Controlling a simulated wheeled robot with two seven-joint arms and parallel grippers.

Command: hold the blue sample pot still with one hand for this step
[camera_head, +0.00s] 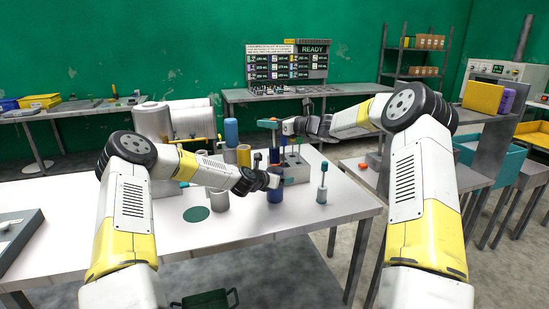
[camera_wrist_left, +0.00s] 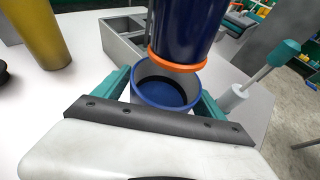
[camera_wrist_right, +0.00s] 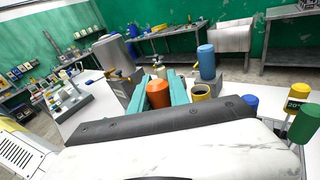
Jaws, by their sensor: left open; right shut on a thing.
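The blue sample pot (camera_wrist_left: 150,95), with a blue rim and dark inside, stands upright on the white table. It also shows in the head view (camera_head: 275,193). My left gripper (camera_wrist_left: 166,88) is open, with its teal fingers on either side of the pot; I cannot tell whether they touch it. A dark blue cylinder with an orange ring (camera_wrist_left: 185,35) is just above the pot's mouth and hides part of it. My right gripper (camera_head: 269,123) is higher up and shut on an orange-brown piece (camera_wrist_right: 158,94). I cannot tell whether this piece belongs to the dark blue cylinder.
A grey rack (camera_head: 296,172) stands behind the pot. A teal-topped tool in a white holder (camera_head: 322,186) is to its right. A grey cup (camera_head: 219,200) and a green disc (camera_head: 196,214) are to its left.

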